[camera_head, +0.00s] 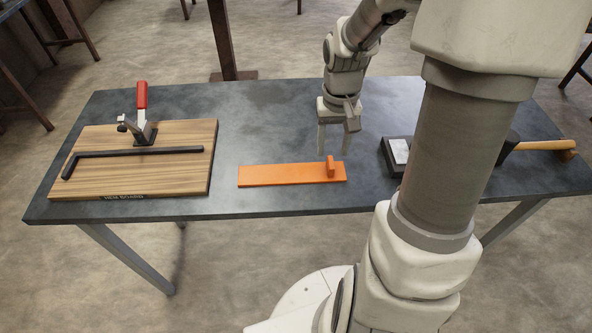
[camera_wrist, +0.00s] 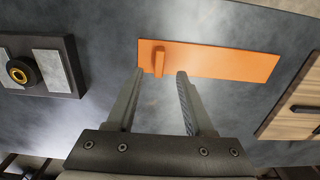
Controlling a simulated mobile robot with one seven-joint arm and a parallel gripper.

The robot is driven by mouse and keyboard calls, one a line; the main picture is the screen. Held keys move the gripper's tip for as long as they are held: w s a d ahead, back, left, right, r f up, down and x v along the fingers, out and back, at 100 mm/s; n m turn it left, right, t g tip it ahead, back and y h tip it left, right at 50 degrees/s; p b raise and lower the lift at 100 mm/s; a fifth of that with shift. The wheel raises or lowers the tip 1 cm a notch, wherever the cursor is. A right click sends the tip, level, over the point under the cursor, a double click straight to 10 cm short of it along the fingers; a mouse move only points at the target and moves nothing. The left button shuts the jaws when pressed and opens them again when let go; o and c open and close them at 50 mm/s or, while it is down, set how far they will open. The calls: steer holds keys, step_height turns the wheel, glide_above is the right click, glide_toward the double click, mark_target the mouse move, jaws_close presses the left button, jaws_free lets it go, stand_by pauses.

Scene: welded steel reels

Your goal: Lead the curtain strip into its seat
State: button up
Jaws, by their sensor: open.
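A flat orange strip (camera_head: 285,175) lies on the dark table, with a small upright tab (camera_head: 330,167) near its right end. I take it for the curtain strip. It also shows in the wrist view (camera_wrist: 225,63), its tab (camera_wrist: 158,61) lined up with the gap between my fingers. My gripper (camera_head: 334,150) is open and empty, pointing down just above and behind the tab. My fingers also show in the wrist view (camera_wrist: 160,76). A wooden board (camera_head: 190,171) marked "HEM BOARD" stands left, carrying a black L-shaped bar (camera_head: 135,151) and a red-handled clamp (camera_head: 142,97). I cannot tell which part is the seat.
A dark block with pale plates (camera_head: 399,151) lies to the right, partly behind my arm; the wrist view shows a brass ring (camera_wrist: 18,72) on it. A wooden-handled tool (camera_head: 545,145) lies at the far right. The table between board and orange strip is clear.

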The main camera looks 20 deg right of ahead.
mark_target(331, 162)
steer(key=shift+f+b, duration=0.65)
steer(key=shift+f, duration=2.45)
steer(key=shift+c, duration=0.3)
jaws_close()
